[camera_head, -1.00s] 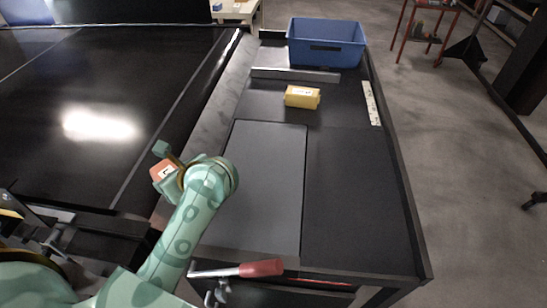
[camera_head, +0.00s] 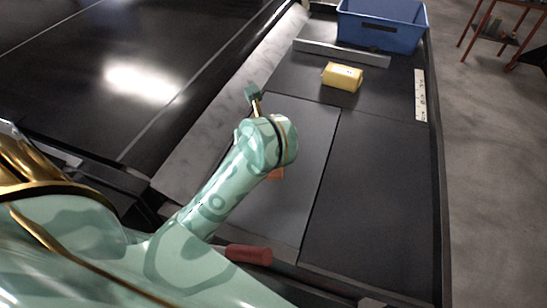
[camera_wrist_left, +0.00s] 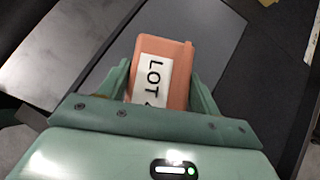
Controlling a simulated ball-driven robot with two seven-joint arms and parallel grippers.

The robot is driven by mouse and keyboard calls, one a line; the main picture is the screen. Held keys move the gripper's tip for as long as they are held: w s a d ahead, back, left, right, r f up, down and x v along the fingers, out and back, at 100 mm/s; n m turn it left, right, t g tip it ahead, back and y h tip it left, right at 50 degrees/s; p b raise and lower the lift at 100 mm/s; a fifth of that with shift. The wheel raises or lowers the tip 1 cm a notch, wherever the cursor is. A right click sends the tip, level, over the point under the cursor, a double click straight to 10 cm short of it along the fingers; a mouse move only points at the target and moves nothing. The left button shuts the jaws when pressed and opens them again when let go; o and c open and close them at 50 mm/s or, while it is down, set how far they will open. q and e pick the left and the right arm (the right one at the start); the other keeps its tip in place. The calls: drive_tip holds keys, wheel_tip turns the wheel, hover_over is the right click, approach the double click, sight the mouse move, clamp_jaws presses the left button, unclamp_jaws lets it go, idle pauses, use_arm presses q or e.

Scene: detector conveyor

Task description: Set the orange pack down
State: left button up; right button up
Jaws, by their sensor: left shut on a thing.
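The orange pack (camera_wrist_left: 176,55) with a white "LOT" label is between the two green fingers of my left gripper (camera_wrist_left: 160,85) in the left wrist view. The gripper is shut on it. In the head view only a small piece of the orange pack (camera_head: 276,174) shows below my left wrist; the fingers there are mostly hidden. The pack is over the grey panel (camera_head: 305,125) of the bench. I cannot tell whether it touches the panel. My right gripper is not in view.
A yellow pack (camera_head: 342,76) lies on the bench beyond the panel. A metal bar (camera_head: 342,53) and a blue bin (camera_head: 382,27) are behind it. A red handle (camera_head: 248,254) is at the front edge. The dark surface right of the panel is clear.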

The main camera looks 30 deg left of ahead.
use_arm(q)
drive_tip(key=x, duration=0.2)
drive_tip(key=b+x, duration=0.1)
drive_tip(key=x, duration=0.2)
drive_tip(key=shift+w+d+f+b, duration=0.25)
drive_tip(key=shift+f+b, duration=0.15)
drive_tip(key=shift+f, duration=0.1)
drive_tip(key=shift+w+f, duration=0.15)
drive_tip(key=f, duration=0.1)
drive_tip(key=w+f+b, duration=0.1)
drive_tip(key=f, duration=0.1)
drive_tip(key=shift+f, duration=0.2)
drive_tip(key=shift+a+f, duration=0.15)
drive_tip(key=shift+f, duration=0.15)
drive_tip(key=shift+s, duration=0.1)
drive_tip(key=shift+f, duration=0.15)
drive_tip(key=o, duration=1.3)
